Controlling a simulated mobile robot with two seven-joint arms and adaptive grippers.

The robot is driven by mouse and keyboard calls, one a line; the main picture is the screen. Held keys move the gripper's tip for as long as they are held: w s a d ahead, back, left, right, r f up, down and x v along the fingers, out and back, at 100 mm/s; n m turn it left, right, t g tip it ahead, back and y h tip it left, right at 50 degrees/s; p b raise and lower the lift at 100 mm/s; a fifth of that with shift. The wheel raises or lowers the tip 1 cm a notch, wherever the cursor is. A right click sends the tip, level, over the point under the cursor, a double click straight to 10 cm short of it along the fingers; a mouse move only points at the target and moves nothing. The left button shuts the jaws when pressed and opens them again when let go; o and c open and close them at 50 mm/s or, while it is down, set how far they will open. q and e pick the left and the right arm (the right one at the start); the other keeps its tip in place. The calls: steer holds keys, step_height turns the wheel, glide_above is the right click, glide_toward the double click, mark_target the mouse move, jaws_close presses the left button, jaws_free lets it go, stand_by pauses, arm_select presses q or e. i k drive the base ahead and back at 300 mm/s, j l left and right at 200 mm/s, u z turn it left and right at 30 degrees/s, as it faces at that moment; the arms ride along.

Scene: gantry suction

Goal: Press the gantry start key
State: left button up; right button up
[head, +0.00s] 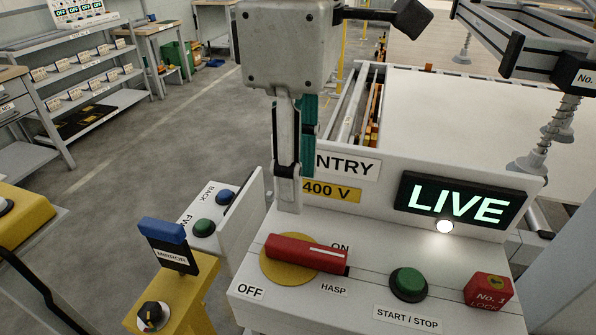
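The green START / STOP key (408,282) sits in a black collar on the white gantry panel (360,293), with nothing on top of it. Left of it, a red HASP handle (292,250) lies across a yellow disc, between the OFF and ON labels. Behind, the LIVE display (456,206) is lit green, with a glowing white lamp (445,227) below it. My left gripper (288,203) points down, its tip appearing just behind the red handle and left of the key. Its near finger overlaps the other, hiding the gap. My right gripper is not in view.
A red No. 1 LOCK block (489,289) stands right of the key. Left are a BACK/FWD box (212,228) and a yellow MIRROR post (184,300) with a black knob. The gantry bed (470,120) lies behind. Shelves (90,85) stand far left beyond open floor.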

mark_target(410, 281)
steer(key=k+j, duration=0.2)
steer(key=k, duration=0.3)
steer(key=k+j, duration=0.25)
steer(key=k, duration=0.2)
